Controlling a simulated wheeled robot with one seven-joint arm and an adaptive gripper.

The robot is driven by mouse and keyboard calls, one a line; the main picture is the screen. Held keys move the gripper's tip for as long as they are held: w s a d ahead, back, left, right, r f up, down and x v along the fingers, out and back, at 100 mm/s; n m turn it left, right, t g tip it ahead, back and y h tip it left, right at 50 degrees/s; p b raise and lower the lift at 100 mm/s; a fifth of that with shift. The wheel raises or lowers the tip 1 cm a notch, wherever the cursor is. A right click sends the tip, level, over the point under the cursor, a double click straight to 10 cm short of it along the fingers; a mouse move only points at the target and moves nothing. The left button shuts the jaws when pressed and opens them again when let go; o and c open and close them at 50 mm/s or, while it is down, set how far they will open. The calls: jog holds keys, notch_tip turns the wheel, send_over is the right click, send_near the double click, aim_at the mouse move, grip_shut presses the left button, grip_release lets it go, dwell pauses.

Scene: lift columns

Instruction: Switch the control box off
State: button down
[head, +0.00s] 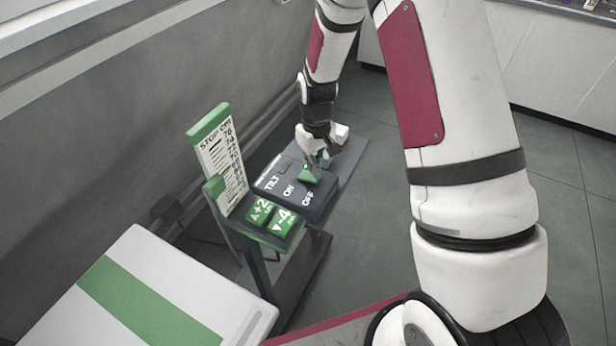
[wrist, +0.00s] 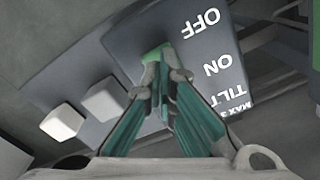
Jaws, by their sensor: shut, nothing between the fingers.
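The control box (head: 290,189) is a dark panel on a stand, lettered TILT, ON and OFF in white. It also shows in the wrist view (wrist: 215,65), upside down. A green switch (head: 309,174) sits on the panel beside the ON and OFF words. In the wrist view the green switch (wrist: 157,54) shows just past my fingertips, partly hidden by them. My gripper (head: 320,158) is shut and empty, pointing down at the switch; its closed fingertips (wrist: 161,72) are at or very near it. I cannot tell whether they touch, nor which way the switch is set.
Green +2 and -4 buttons (head: 272,216) are in front of the panel. A scale board (head: 222,158) stands upright to the left. Two pale square buttons (wrist: 80,111) show in the wrist view. A white box with a green stripe (head: 150,300) is at lower left. Open floor lies right.

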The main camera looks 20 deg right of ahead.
jog(key=shift+f+b, duration=0.55)
jog(key=shift+f, duration=0.65)
dwell(1.0)
jog(key=shift+r, duration=0.15)
jog(key=shift+r+p, duration=1.45)
jog(key=shift+r, duration=1.95)
